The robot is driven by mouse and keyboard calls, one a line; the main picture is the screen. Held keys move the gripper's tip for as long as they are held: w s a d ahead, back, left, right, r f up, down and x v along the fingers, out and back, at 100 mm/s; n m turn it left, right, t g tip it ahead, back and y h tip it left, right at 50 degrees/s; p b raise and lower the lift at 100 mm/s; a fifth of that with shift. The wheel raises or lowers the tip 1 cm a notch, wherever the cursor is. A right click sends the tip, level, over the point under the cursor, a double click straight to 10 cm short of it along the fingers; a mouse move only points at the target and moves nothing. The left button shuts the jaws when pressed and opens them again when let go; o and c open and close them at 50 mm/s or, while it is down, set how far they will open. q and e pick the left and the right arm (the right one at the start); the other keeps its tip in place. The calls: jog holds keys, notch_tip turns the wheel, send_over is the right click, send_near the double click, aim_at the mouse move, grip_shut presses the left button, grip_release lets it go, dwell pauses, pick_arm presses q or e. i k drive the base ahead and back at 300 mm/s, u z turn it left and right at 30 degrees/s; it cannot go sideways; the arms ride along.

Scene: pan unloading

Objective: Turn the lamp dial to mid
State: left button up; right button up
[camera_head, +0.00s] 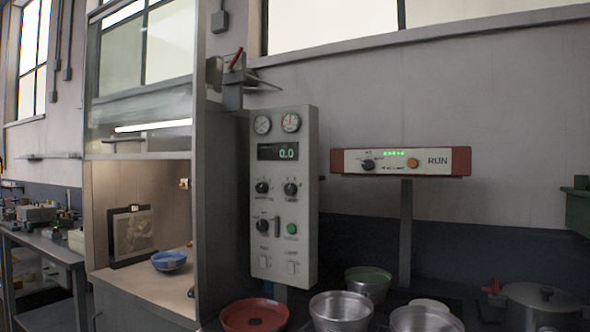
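A tall grey control panel (309,150) stands in the middle of the view. A wide red-ended panel (455,162) marked RUN hangs to the right, with a black dial (368,164), a row of green lights and an orange button (413,162). Neither gripper is in view.
A lit cabinet with a raised glass front (146,85) stands at left, with a blue bowl (169,261) inside. Below the panels are a red bowl (254,315), metal pans (341,307), a green-filled pan (368,280) and a lidded pot (543,304). Free air lies before the panels.

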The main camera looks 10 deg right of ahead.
aim_at(368, 164)
jog(key=u, duration=1.1)
jog(key=i, duration=0.9)
jog(key=z, duration=0.6)
